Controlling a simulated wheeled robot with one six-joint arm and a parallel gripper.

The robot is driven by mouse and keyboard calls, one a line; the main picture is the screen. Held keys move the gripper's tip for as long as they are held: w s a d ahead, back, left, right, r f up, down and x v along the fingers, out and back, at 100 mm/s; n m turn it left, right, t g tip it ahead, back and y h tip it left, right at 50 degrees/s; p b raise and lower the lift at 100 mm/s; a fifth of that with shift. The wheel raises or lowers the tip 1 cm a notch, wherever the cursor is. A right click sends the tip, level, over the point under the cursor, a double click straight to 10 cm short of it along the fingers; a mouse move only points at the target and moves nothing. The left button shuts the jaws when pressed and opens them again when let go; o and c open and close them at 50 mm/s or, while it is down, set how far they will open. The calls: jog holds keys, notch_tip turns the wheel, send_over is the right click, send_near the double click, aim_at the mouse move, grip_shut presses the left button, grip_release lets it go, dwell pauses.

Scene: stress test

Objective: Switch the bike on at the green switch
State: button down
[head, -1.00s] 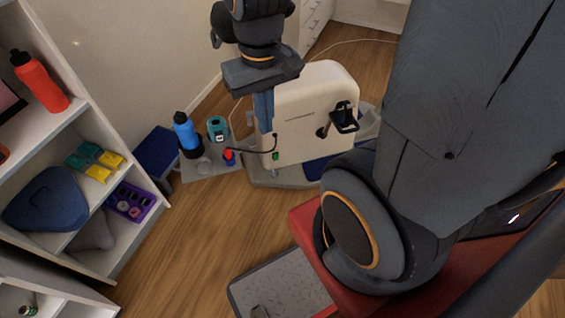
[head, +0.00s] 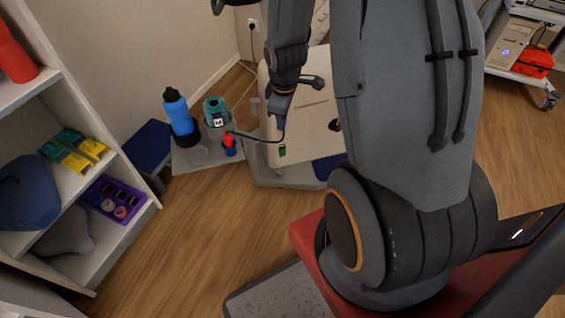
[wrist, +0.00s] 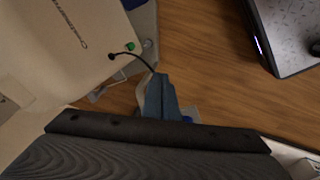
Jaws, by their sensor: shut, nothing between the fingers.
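The exercise bike's cream body (head: 312,112) stands on the floor beyond my arm in the head view. The small green switch (head: 282,151) is low on its near side, beside a dark cable. My gripper (head: 274,110) is shut and empty, pointing down, and appears above the switch in this view. In the wrist view, the green switch (wrist: 130,46) shows on the edge of the bike body (wrist: 70,45). My shut gripper (wrist: 160,80) is below and right of it there, visibly apart from it. The bike's pedal side is partly hidden behind my arm.
White shelving (head: 130,225) stands at the left. Wood floor (head: 205,215) is open between.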

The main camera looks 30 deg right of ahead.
aim_at(285, 154)
jog(key=w+d+f+n+b, duration=0.2)
jog(key=f+b, duration=0.1)
jog(key=f, duration=0.5)
jog(key=w+d+f+n+t+b, duration=0.1)
jog(key=w+d+f+n+b, duration=0.1)
jog(key=f, duration=0.7)
jog(key=w+d+f+n+b, duration=0.2)
jog(key=f+b, duration=0.3)
jog(key=f, duration=0.3)
jog(key=shift+w+d+f+t, duration=0.2)
jog(key=shift+w+d+t, duration=0.25)
jog(key=shift+d, duration=0.4)
jog(key=w+d+f+b, duration=0.1)
jog(key=w+f+b, duration=0.4)
jog(key=f, duration=0.5)
jog(key=shift+w+d, duration=0.2)
jog(key=shift+w, duration=0.85)
